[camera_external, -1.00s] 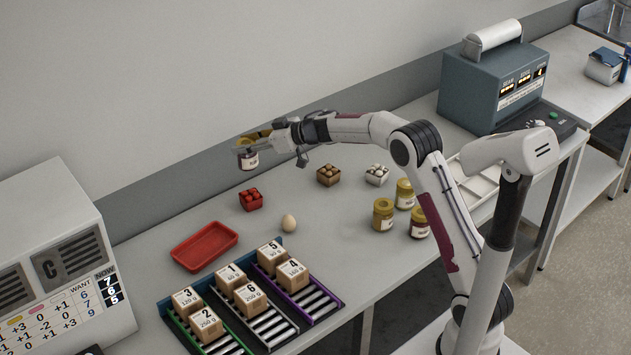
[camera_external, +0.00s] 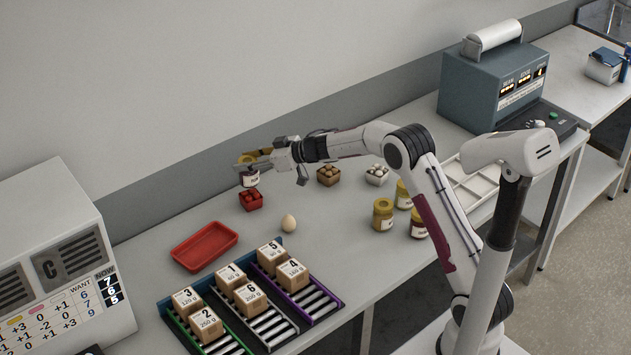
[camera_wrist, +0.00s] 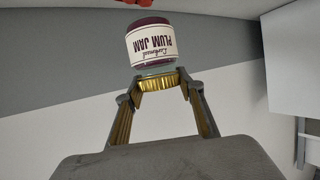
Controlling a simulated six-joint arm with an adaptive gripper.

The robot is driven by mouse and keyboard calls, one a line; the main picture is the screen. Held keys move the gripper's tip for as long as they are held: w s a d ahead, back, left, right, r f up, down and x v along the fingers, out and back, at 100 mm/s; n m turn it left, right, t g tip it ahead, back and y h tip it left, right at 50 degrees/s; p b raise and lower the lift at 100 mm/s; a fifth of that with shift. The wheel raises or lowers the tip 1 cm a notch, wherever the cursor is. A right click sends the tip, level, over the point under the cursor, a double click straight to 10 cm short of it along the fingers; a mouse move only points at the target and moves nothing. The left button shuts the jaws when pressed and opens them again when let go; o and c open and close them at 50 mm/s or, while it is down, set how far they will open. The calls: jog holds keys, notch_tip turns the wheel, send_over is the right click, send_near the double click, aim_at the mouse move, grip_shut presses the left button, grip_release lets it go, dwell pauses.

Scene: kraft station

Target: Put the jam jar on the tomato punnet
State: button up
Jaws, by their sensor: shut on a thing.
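My gripper (camera_external: 250,161) is shut on the gold lid of a jam jar (camera_external: 251,181). In the wrist view the jar (camera_wrist: 151,44) has a dark body and a white label reading PLUM JAM, with its lid end between the fingers. The tomato punnet (camera_external: 251,203), a small red box of red tomatoes, stands on the bench directly below the jar in the outside view. The jar's base is close to the tomatoes; I cannot tell whether they touch. A bit of red (camera_wrist: 146,2) shows at the top edge of the wrist view, beyond the jar.
A brown punnet (camera_external: 328,175) and a grey punnet (camera_external: 377,175) stand to the right. An egg (camera_external: 289,223) and a red tray (camera_external: 176,252) are nearer the front. Several numbered boxes sit on roller lanes (camera_external: 318,305). Other jars (camera_external: 383,215) stand near my arm.

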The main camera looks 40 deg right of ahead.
jog(key=shift+f, duration=1.8)
jog(key=shift+f, duration=0.15)
jog(key=o, duration=1.4)
jog(key=v, duration=1.2)
jog(key=shift+r, duration=0.3)
